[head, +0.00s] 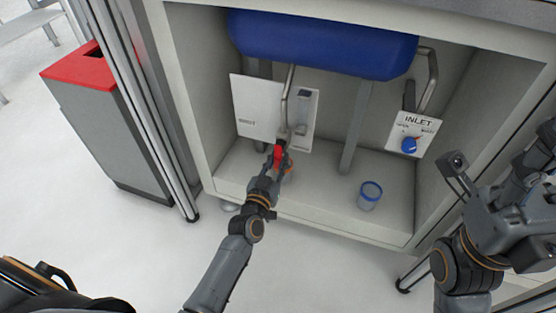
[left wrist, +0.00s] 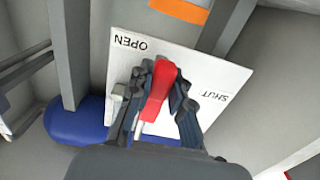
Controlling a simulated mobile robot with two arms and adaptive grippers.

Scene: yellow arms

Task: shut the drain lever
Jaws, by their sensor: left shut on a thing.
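The red drain lever (head: 278,155) is at the lower end of the metal drain pipe (head: 288,98), in front of a white plate (head: 256,106). My left gripper (head: 276,163) is shut on the lever. In the left wrist view the red lever (left wrist: 160,92) lies between the fingers, and the plate (left wrist: 212,73) behind it reads OPEN and SHUT, upside down. The lever's pivot is hidden by the gripper. My right gripper (head: 543,150) is at the right edge, away from the lever, and its fingers are partly cut off.
A blue tank (head: 322,42) hangs across the cabinet top. An INLET panel with a blue knob (head: 409,145) is on the right. A red-topped grey bin (head: 112,130) stands outside, left.

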